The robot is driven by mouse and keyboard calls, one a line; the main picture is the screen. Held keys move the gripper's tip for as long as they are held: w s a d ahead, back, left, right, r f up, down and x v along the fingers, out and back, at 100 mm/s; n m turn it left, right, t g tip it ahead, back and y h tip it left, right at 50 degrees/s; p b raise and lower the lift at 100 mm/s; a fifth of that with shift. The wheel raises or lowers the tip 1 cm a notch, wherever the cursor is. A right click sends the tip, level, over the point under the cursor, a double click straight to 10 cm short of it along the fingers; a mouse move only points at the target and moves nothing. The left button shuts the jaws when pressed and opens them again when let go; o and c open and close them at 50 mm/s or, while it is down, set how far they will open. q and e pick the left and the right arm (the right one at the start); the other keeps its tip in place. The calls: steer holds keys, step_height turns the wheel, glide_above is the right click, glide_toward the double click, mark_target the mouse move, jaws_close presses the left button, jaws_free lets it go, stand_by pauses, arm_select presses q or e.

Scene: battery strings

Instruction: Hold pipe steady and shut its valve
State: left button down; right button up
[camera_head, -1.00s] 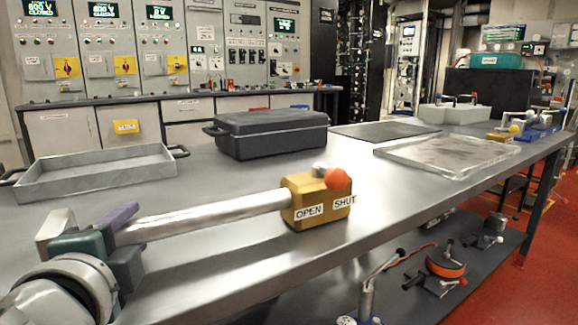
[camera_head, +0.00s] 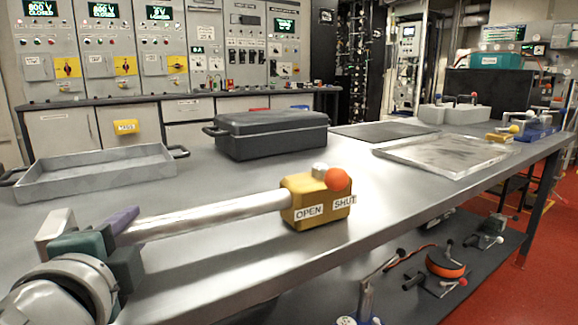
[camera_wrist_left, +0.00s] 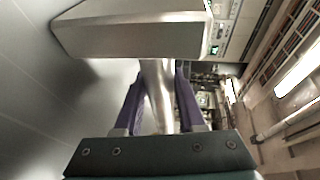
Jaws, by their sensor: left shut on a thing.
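A silver pipe (camera_head: 220,212) lies across the front of the metal bench and ends in a yellow valve body (camera_head: 305,207). The valve carries an orange knob (camera_head: 337,179) beside a small silver stub. The labels OPEN and SHUT are on its front; the knob is at the SHUT side. My left gripper (camera_head: 122,222), with purple fingers, is shut on the pipe's left end. In the left wrist view the pipe (camera_wrist_left: 160,95) runs between the purple fingers. My right gripper is not in view.
A grey tray (camera_head: 95,188) is at the left and a black case (camera_head: 265,146) behind the valve. A clear flat tray (camera_head: 385,151) lies at the right. Bare bench surface (camera_head: 400,185) lies right of the valve. Tools rest on the lower shelf.

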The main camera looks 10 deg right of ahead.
arm_select(q)
steer(key=shift+r, duration=0.25)
steer(key=shift+f, duration=0.15)
steer(key=shift+f, duration=0.2)
steer(key=shift+f, duration=0.2)
stand_by(0.8)
